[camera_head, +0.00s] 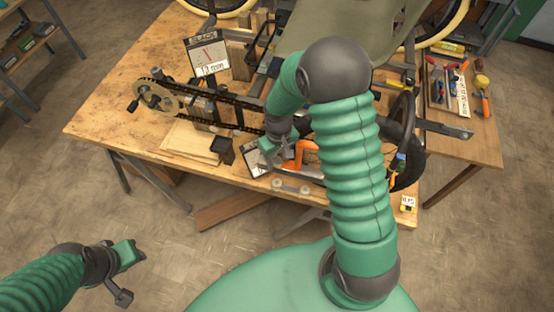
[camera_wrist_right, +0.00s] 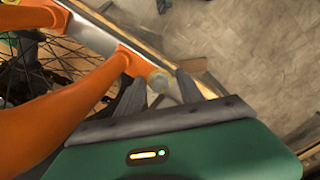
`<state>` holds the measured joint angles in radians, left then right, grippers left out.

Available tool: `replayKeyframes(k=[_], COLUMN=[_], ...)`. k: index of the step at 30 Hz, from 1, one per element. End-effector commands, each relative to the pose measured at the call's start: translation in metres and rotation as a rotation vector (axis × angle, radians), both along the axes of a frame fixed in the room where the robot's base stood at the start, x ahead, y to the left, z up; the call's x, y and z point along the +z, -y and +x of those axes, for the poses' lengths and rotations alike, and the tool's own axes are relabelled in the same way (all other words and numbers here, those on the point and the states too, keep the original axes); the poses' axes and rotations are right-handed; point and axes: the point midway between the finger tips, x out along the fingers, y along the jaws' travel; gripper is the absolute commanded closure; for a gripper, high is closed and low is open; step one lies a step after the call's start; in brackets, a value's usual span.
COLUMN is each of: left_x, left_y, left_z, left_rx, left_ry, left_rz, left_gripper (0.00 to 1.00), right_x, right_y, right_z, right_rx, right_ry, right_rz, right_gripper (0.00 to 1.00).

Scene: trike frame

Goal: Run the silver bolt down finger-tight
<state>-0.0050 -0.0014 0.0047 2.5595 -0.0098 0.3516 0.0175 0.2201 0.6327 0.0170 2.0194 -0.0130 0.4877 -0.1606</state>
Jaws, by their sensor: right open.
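A round, silvery-yellow bolt head (camera_wrist_right: 160,82) sits at the end of an orange frame piece (camera_wrist_right: 85,95) in the right wrist view. My right gripper (camera_wrist_right: 160,88) is open, with one dark finger on each side of the bolt head. I cannot tell whether either finger touches it. In the head view, my right gripper (camera_head: 284,153) is over the bench's front part, beside the orange piece (camera_head: 304,153); the bolt is not clear there. My left gripper (camera_head: 135,255) hangs over the floor, away from the bench; its jaws are not clear.
The wooden bench (camera_head: 110,105) carries a chain with a chainring (camera_head: 157,97), a gauge card (camera_head: 208,58), a dark block (camera_head: 223,150) and wheel parts. A side table (camera_head: 460,140) holds tools at right. A spoked wheel (camera_wrist_right: 45,65) is close to the orange piece.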

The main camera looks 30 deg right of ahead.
Motion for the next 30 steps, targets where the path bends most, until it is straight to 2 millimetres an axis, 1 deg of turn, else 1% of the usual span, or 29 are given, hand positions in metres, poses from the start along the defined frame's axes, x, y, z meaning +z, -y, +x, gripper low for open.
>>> replayKeyframes(k=[1,14,17,20,27,30], left_x=[-0.001,-0.001,-0.001,-0.001,0.0,0.0], left_y=[-0.001,-0.001,0.0,-0.001,-0.002,-0.003], left_z=[0.0,0.0,0.0,0.0,-0.002,-0.002], left_rx=[0.001,0.001,0.001,0.001,0.001,0.001], left_ry=[0.0,0.0,0.0,0.0,0.001,0.001], left_rz=[0.0,0.0,0.0,0.0,-0.001,-0.002], left_gripper=[0.64,0.64,0.64,0.64,0.64,0.64], right_x=[-0.003,-0.002,0.004,0.023,0.087,0.106], right_y=[0.002,0.002,0.001,0.0,-0.004,-0.006], right_z=[-0.002,-0.002,-0.001,-0.001,-0.003,-0.003], right_rx=[-0.002,-0.002,-0.002,-0.002,-0.001,-0.001], right_ry=[-0.003,-0.004,-0.002,0.002,0.006,0.005], right_rz=[-0.003,-0.003,-0.003,-0.004,-0.008,-0.008], right_gripper=[0.45,0.45,0.45,0.45,0.45,0.45])
